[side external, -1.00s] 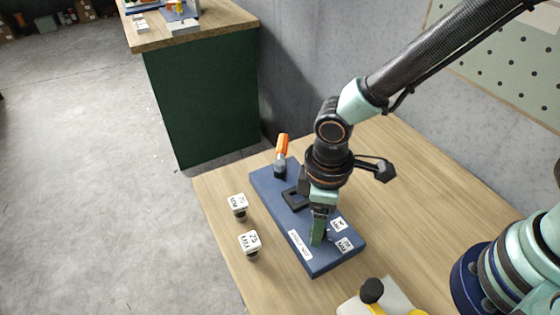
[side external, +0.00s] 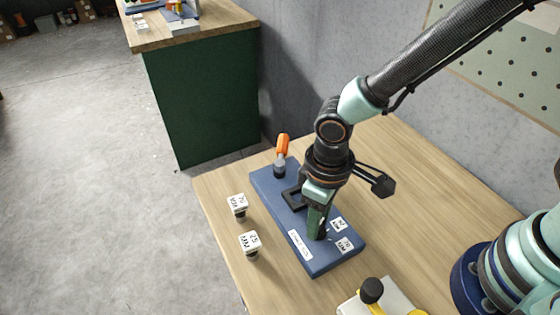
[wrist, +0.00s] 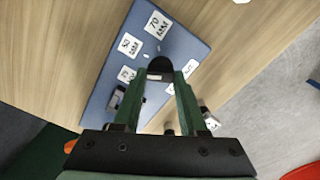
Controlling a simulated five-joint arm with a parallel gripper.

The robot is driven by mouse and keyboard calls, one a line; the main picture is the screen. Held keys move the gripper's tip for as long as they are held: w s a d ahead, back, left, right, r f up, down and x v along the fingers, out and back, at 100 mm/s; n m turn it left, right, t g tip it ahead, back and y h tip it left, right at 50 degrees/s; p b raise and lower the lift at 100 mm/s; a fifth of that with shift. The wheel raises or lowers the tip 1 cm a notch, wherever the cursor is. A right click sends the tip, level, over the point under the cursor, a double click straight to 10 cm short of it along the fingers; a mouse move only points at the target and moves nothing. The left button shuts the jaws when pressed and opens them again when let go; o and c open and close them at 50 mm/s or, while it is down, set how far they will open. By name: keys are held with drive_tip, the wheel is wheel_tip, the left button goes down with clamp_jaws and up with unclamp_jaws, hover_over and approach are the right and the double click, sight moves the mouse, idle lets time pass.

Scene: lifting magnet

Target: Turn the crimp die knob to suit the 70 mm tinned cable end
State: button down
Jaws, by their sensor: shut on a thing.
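The blue crimp die base (side external: 318,266) lies on the wooden bench. Its white size labels include a 70 MM label (side external: 345,245), also in the wrist view (wrist: 159,24), a 50 MM label (wrist: 130,44) and a partly hidden 25 one (wrist: 126,74). My gripper (wrist: 160,72) points down at the base and is shut on the dark round knob (wrist: 160,64). The fingers hide much of the knob, and I cannot tell where it points. A 70 MM tagged cable end (side external: 238,204) and a 25 MM tagged one (side external: 250,243) stand left of the base.
A pale plate (side external: 395,296) with a black knob and yellow part stands at the front right. Bare bench (side external: 400,190) lies right of the base.

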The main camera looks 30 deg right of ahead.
drive_tip(key=m, duration=0.4)
drive_tip(key=shift+m, duration=0.3)
drive_tip(key=m, duration=0.3)
drive_tip(key=shift+d+m, duration=0.1)
drive_tip(key=shift+m, duration=0.2)
drive_tip(key=m, duration=0.3)
drive_tip(key=shift+m, duration=0.3)
drive_tip(key=shift+s+m, duration=0.1)
drive_tip(key=shift+m, duration=1.7)
drive_tip(key=shift+c, duration=2.2)
unclamp_jaws()
drive_tip(key=shift+r, duration=0.1)
wheel_tip(320, 180, up, 12)
